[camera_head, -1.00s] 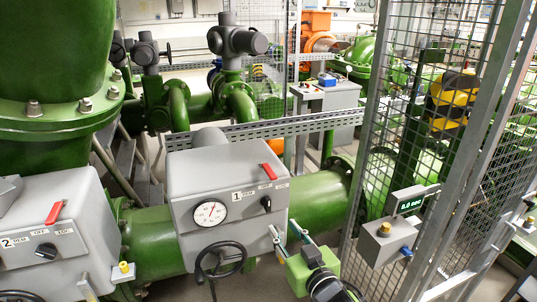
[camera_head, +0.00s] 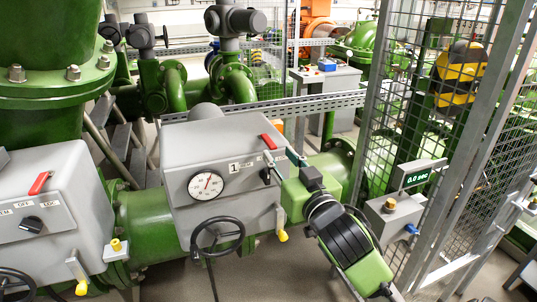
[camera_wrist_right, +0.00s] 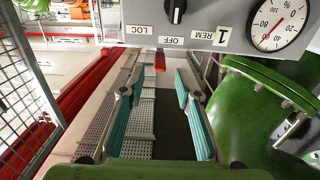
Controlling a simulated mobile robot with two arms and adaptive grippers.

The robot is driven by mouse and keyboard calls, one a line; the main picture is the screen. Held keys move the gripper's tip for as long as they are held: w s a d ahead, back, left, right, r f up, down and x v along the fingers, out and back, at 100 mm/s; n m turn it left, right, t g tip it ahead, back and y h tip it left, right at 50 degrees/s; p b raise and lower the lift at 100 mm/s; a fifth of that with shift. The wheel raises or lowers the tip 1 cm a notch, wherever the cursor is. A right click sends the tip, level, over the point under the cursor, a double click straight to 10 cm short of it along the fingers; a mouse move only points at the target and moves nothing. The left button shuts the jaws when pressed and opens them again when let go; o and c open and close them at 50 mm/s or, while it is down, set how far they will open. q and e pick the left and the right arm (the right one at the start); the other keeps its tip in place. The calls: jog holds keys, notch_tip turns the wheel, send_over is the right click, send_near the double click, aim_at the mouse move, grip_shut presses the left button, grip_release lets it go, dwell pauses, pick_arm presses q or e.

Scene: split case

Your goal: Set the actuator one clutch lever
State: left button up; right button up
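Actuator one (camera_head: 184,165) is the grey box with a dial and the mark "1". A red lever (camera_head: 268,141) sits near its upper right edge, above the small black selector knob. A grey lever with a yellow tip (camera_head: 282,235) hangs at its lower right; I cannot tell which lever is the clutch. My right gripper (camera_head: 279,161) is in front of the box's right side and partly hides the selector. In the wrist view its two teal-padded fingers (camera_wrist_right: 157,92) are apart and empty, with the red lever (camera_wrist_right: 160,60) beyond them. My left gripper is out of view.
A black handwheel (camera_head: 218,236) stands below the dial. Actuator two (camera_head: 50,215) is at the left, with its own red lever. A mesh fence (camera_head: 405,110) and a small display box (camera_head: 393,213) stand at the right. Bare floor lies below the right arm.

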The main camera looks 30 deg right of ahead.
aim_at(264, 136)
jog(key=shift+w+d+r+p, duration=0.15)
jog(key=shift+w+p, duration=0.25)
jog(key=shift+w+d+r+p, duration=0.1)
jog(key=shift+w+p, duration=0.25)
jog(key=shift+w, duration=0.05)
jog(key=p+x, duration=0.1)
jog(key=x, duration=0.4)
jog(key=shift+w+f, duration=0.15)
jog(key=shift+w, duration=0.1)
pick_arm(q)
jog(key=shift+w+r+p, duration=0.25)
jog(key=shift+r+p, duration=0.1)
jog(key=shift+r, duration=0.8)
pick_arm(e)
jog(key=shift+w+d+f, duration=0.1)
jog(key=shift+w+d, duration=0.1)
jog(key=shift+w, duration=0.4)
grip_shut()
